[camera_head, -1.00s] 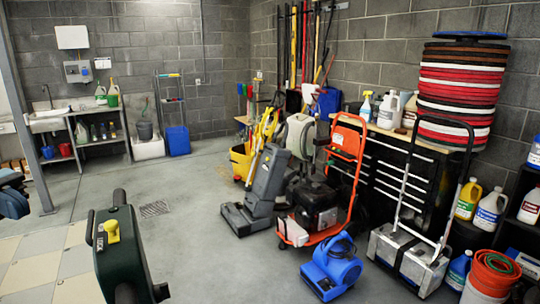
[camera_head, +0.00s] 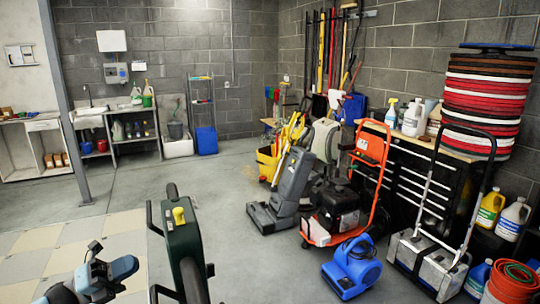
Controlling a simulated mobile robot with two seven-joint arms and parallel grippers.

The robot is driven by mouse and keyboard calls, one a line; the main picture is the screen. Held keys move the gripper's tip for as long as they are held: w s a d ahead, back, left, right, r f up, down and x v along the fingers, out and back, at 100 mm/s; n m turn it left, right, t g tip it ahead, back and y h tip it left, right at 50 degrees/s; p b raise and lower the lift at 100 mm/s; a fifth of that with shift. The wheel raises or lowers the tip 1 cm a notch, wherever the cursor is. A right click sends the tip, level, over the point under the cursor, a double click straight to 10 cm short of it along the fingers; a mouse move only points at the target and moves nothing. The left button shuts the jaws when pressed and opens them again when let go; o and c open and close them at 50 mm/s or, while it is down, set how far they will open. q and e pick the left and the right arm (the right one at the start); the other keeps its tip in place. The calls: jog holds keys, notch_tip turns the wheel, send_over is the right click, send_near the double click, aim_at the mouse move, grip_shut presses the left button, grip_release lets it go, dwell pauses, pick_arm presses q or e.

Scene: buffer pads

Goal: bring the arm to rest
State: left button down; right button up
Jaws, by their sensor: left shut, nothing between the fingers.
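My left gripper (camera_head: 96,248) is at the lower left of the head view, small and dark at the end of my blue-grey arm. It is shut, with nothing seen in it. It is just left of a dark green machine handle with a yellow knob (camera_head: 180,216); I cannot tell whether they touch. My right gripper is out of view. A tall stack of red, white and dark round pads (camera_head: 485,105) stands on the workbench (camera_head: 430,147) at the right, far from my left gripper.
A blue blower (camera_head: 352,268), an orange hand truck (camera_head: 372,150) and a grey floor machine (camera_head: 290,180) stand at centre right. A grey post (camera_head: 62,110) rises at the left. Grey floor (camera_head: 150,185) is clear behind the green handle.

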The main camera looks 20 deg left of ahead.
pick_arm(q)
jog(key=s+d+f+n+y+p, duration=0.2)
jog(key=s+d+f+n+y, duration=0.3)
jog(key=d+f+n, duration=0.3)
jog(key=s+d+f+n+g+y+p, duration=0.1)
jog(key=s+d+f+n+y+p, duration=0.1)
jog(key=s+d+f+n+y, duration=0.3)
jog(key=s+d+f+n+g+y+p, duration=0.1)
jog(key=s+d+f+n+y, duration=0.4)
jog(key=d+f+n, duration=0.6)
jog(key=f+n+p, duration=0.1)
jog(key=n, duration=0.6)
jog(key=shift+s+f, duration=0.15)
jog(key=shift+a, duration=0.1)
